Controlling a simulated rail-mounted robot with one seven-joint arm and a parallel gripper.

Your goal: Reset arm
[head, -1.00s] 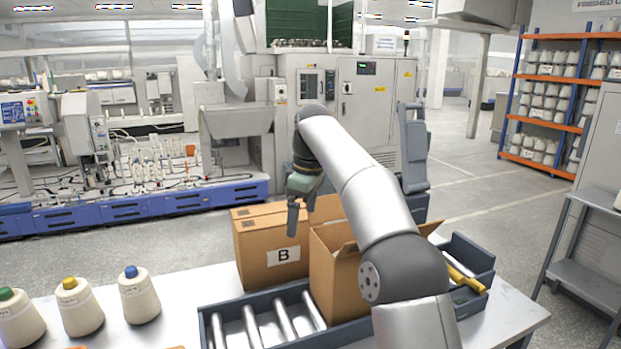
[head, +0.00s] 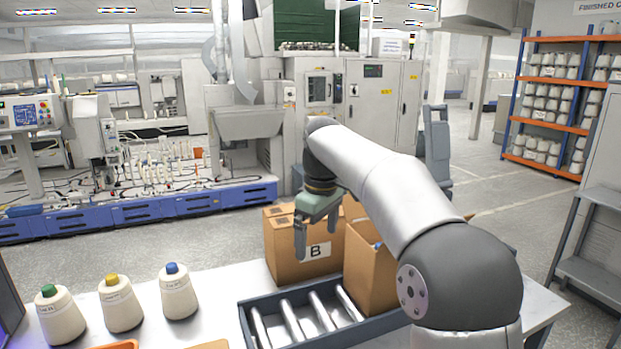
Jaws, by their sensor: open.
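My gripper (head: 317,246) is in the head view, above the table in front of a closed cardboard box marked B (head: 283,262). Its two fingers point down and stand apart, with nothing between them. My arm reaches in from the lower right and hides part of the table. An open cardboard box (head: 370,275) stands to the right of the gripper, partly behind my arm, and a bit of blue shows at its top.
A dark tray (head: 245,321) with several metal rollers lies below the gripper. Three yarn cones with green (head: 60,316), yellow (head: 121,305) and blue (head: 178,293) tops stand at the left. Orange shelving (head: 553,100) is far right. Table between cones and tray is mostly clear.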

